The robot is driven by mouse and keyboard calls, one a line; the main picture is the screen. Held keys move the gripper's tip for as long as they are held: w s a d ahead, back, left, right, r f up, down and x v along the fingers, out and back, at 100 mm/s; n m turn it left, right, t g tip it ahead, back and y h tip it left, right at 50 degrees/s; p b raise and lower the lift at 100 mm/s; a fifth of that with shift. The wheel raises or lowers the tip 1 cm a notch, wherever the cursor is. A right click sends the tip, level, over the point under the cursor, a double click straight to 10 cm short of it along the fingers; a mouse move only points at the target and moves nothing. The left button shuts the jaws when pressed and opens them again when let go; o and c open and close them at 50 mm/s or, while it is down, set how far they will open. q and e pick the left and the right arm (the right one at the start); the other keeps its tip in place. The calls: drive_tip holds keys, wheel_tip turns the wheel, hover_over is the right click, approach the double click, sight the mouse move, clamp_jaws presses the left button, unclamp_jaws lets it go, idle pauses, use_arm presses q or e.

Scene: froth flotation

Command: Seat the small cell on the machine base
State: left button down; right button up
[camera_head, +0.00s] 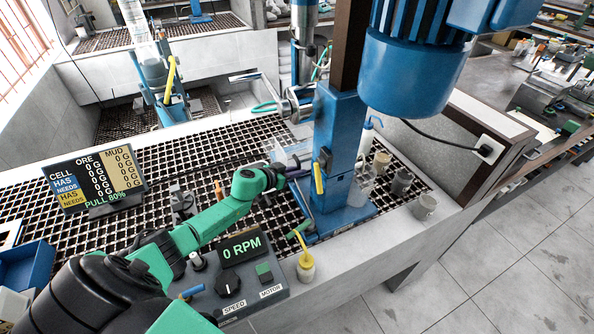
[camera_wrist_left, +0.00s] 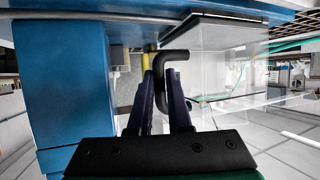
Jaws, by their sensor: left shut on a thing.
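The small cell is a clear, see-through box (camera_wrist_left: 215,55), seen large in the left wrist view. A bent black handle (camera_wrist_left: 177,54) sticks out from its side. My left gripper (camera_wrist_left: 160,88) is shut on this handle, its dark fingers on either side. In the head view my green left arm reaches across to the gripper (camera_head: 287,171), just left of the blue column. The cell (camera_head: 290,150) is faint there, partly hidden by the gripper. The blue machine base (camera_head: 345,216) stands on the grating; I cannot tell whether the cell touches it. My right gripper is not in view.
The blue column (camera_head: 338,135) with its motor (camera_head: 415,70) rises close beside the gripper. A control box (camera_head: 238,275) reads 0 RPM in front.

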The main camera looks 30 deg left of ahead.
use_arm(q)
drive_tip(key=shift+r, duration=0.1)
drive_tip(key=c, duration=0.8)
unclamp_jaws()
drive_tip(key=shift+o, duration=0.2)
drive_tip(key=shift+s, duration=0.1)
drive_tip(key=shift+s+a, duration=0.15)
drive_tip(key=shift+s, duration=0.15)
drive_tip(key=v, duration=1.4)
drive_tip(key=shift+p, duration=0.45)
drive_tip(key=shift+d, duration=0.2)
